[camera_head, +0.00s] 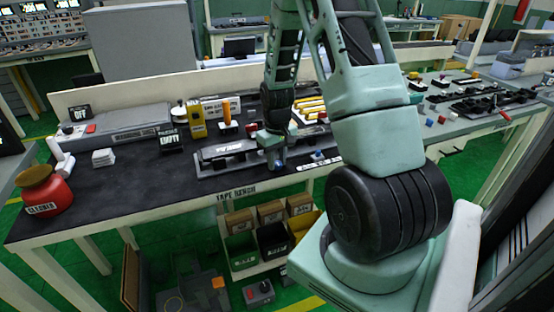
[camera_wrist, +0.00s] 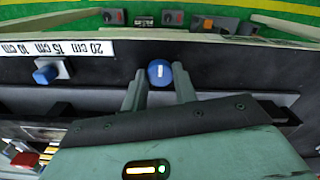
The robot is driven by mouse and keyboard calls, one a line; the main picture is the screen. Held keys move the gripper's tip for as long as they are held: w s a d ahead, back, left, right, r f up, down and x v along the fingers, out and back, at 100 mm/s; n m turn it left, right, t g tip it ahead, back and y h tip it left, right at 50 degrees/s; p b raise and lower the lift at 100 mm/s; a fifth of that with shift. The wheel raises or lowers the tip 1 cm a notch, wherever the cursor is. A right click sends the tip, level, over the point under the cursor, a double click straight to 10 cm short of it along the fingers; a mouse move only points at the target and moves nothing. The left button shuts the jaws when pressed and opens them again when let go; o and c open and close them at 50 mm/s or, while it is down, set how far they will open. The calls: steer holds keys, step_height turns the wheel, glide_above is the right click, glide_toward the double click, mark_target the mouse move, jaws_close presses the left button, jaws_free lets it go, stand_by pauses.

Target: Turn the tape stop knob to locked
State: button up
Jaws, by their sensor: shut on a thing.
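A round blue knob (camera_wrist: 159,72) with a small white mark faces up in the wrist view. My gripper (camera_wrist: 159,84) is shut on it, with one finger on each side. The mark is too small to read, so I cannot tell if it shows locked. In the head view my gripper (camera_head: 277,162) is at the front edge of the tape machine (camera_head: 225,155), and the gripped knob is mostly hidden. A second blue knob (camera_wrist: 46,74) on a grey block stands beside the ruler strip (camera_wrist: 55,48); it also shows in the head view (camera_head: 318,155), apart from my gripper.
The dark tape bench (camera_head: 110,190) carries an orange-handled tool (camera_head: 227,110), a yellow device (camera_head: 197,120) and a red container (camera_head: 42,190) at the left end. Bins (camera_head: 240,250) stand below its front. The bench top left of the machine is mostly clear.

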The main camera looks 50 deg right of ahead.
mark_target(277, 163)
stand_by(0.5)
steer(key=o, duration=1)
steer(key=shift+r, duration=0.1)
step_height(277, 163, up, 17)
steer(key=shift+r+b, duration=0.15)
steer(key=shift+b, duration=0.35)
